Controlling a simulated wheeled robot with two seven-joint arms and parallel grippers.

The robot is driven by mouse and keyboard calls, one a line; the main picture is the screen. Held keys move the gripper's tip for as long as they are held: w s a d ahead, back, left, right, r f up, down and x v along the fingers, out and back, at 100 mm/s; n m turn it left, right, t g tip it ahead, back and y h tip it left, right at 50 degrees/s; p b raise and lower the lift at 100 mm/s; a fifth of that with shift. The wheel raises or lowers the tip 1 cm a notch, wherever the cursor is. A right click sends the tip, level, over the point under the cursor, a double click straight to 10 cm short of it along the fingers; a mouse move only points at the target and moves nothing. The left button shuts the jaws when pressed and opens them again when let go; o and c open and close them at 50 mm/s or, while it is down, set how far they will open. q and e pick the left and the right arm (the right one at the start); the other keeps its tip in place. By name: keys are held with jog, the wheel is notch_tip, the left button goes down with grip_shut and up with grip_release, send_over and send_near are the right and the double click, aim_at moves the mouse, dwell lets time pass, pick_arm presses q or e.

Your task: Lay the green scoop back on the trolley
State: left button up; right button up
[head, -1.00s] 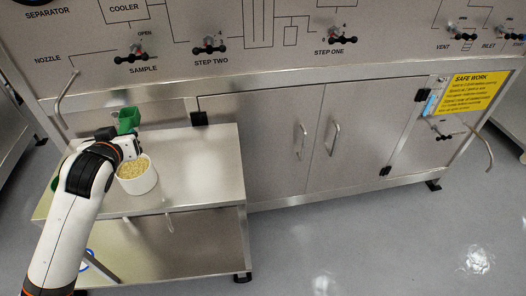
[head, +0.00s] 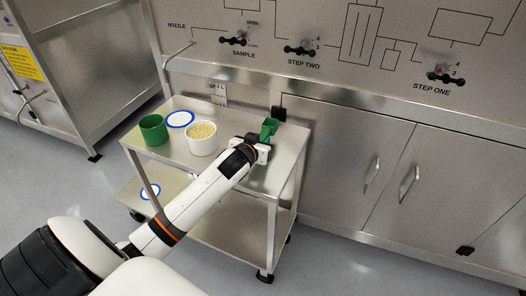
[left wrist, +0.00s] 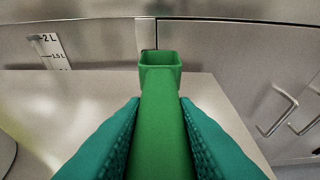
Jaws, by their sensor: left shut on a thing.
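The green scoop (head: 268,127) is above the right part of the trolley's top shelf (head: 236,178) in the head view. My left gripper (head: 262,148) is shut on its handle. In the left wrist view the scoop (left wrist: 162,110) runs straight ahead between the two teal fingers (left wrist: 160,135), its square open bowl at the far end. The shelf also shows below it in the left wrist view (left wrist: 215,110). I cannot tell whether the scoop touches the shelf. My right gripper is not in view.
On the top shelf stand a white tub of pale grains (head: 202,138) and a green cup (head: 154,130). A blue-ringed white disc (head: 180,119) lies behind them. The cabinet front (head: 340,150) rises behind the trolley. The shelf's right end is clear.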

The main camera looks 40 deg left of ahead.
pick_arm(q)
jog(key=shift+d+f, duration=0.1)
jog(key=shift+f, duration=1.8)
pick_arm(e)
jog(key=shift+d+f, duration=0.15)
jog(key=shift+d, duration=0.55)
pick_arm(q)
jog(key=shift+f, duration=0.15)
jog(key=o, duration=1)
jog(key=shift+r, duration=0.25)
jog(key=v, duration=1.2)
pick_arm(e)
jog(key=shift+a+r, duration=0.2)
